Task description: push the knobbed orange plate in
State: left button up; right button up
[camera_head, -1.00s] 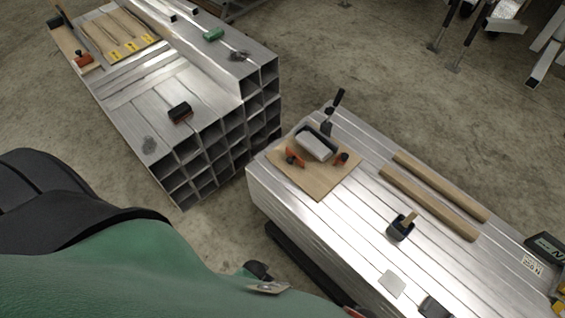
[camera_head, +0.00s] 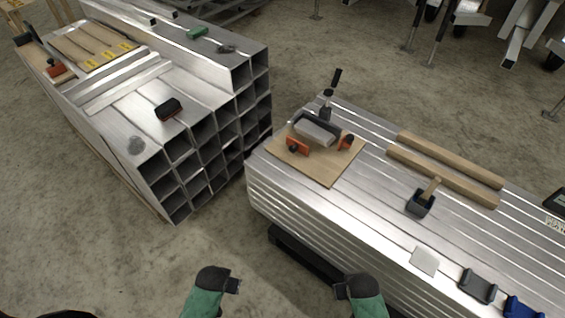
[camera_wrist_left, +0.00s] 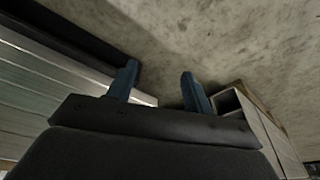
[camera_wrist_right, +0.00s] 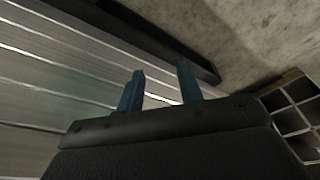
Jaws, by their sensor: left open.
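A small orange plate with a dark knob (camera_head: 297,145) is at the front left of a grey block (camera_head: 314,133) on a wooden board (camera_head: 318,172). A second orange piece with a dark part (camera_head: 346,142) is at the block's right. How far either stands from the block is too small to tell. My left gripper (camera_head: 236,286) is low in the head view, in front of the stacks. My right gripper (camera_head: 341,291) is low beside the right stack. Both are apart from the board. The left wrist view shows open, empty fingers (camera_wrist_left: 158,88); the right wrist view also shows parted, empty fingers (camera_wrist_right: 160,88).
The board lies on a right stack of aluminium profiles (camera_head: 380,195), with two wooden bars (camera_head: 445,175), a dark block with a wooden handle (camera_head: 420,203) and an upright black-handled tool (camera_head: 328,100). A stack of square tubes (camera_head: 125,125) stands left. Concrete floor lies between them.

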pick_arm(q)
jog(key=w+r+t+b, duration=0.1)
jog(key=w+r+b, duration=0.25)
jog(key=b, duration=0.35)
jog(key=m+t+h+b, duration=0.5)
jog(key=t+h+b, duration=0.1)
jog(key=t+h, duration=0.1)
send_near(291, 149)
jog(key=shift+w+d+f, duration=0.3)
jog(key=shift+w+f, duration=0.15)
jog(key=shift+f, duration=0.05)
pick_arm(e)
jog(key=w+a+f+t+y, duration=0.35)
jog(key=a+f+t, duration=0.35)
jog(key=a+f, duration=0.65)
pick_arm(q)
jog(key=x, duration=0.6)
jog(key=shift+w+d, duration=0.25)
jog(key=shift+w+d+f, duration=0.25)
jog(key=shift+w+d, duration=0.1)
jog(key=shift+w, duration=0.05)
pick_arm(e)
jog(key=w+a+r+t+y, duration=0.1)
jog(key=w+r+t, duration=0.3)
jog(key=r, duration=0.7)
jog(key=shift+w+a, duration=0.45)
jog(key=shift+w, duration=0.1)
jog(key=shift+r, duration=0.1)
